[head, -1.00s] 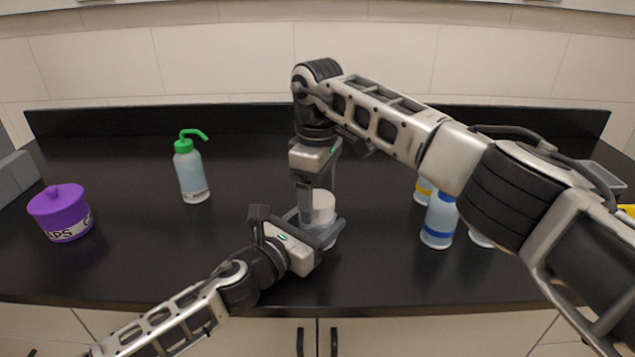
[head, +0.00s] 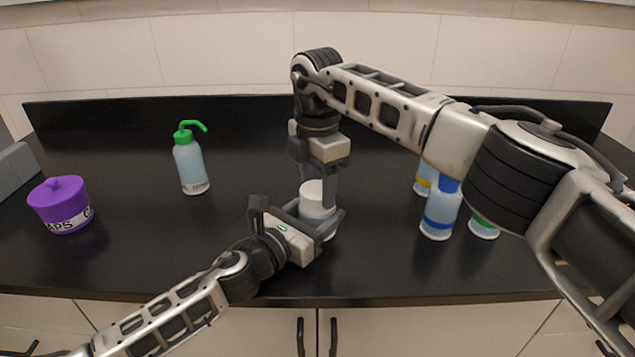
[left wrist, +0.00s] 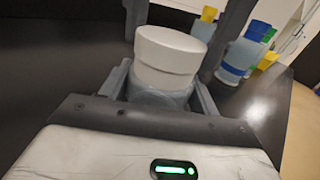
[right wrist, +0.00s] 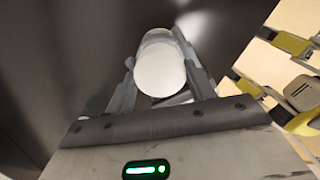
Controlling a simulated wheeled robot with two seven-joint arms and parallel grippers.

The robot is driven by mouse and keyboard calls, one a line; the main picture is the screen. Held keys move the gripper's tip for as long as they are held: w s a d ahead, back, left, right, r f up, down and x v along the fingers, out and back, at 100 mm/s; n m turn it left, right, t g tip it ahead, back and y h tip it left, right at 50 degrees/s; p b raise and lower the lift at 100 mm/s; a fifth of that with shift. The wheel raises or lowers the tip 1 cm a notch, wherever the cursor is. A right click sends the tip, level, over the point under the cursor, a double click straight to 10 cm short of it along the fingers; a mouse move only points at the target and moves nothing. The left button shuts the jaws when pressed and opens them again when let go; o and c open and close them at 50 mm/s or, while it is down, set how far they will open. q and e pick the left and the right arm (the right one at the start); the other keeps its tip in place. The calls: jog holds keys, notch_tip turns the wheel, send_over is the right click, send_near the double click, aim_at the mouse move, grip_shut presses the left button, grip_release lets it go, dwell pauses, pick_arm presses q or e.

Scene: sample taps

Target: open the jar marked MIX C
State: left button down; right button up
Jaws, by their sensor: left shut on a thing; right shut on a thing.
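A jar with a white lid (head: 313,192) and a translucent grey body (left wrist: 160,97) stands upright near the front middle of the black counter. Any marking on it is not readable. My left gripper (head: 318,213) is shut around the body from the left front. My right gripper (head: 318,186) points down from above, shut on the lid. The lid (left wrist: 170,50) sits on the body in the left wrist view. The right wrist view shows the lid's round top (right wrist: 160,73) between the fingers.
A green-capped wash bottle (head: 190,167) stands back left, and a purple lidded pot (head: 62,205) far left. A blue-banded bottle (head: 441,210), a green-banded bottle (head: 484,229) and a yellow-banded bottle (head: 424,178) stand right, partly behind my right arm.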

jog(key=n, duration=1.2)
jog(key=shift+n, duration=0.4)
jog(key=n, duration=0.7)
jog(key=shift+r, duration=0.1)
jog(key=n, duration=0.7)
jog(key=shift+n, duration=0.4)
jog(key=n, duration=0.7)
jog(key=shift+n, duration=0.3)
jog(key=n, duration=0.4)
jog(key=shift+n, duration=0.4)
jog(key=n, duration=0.3)
jog(key=shift+r, duration=0.25)
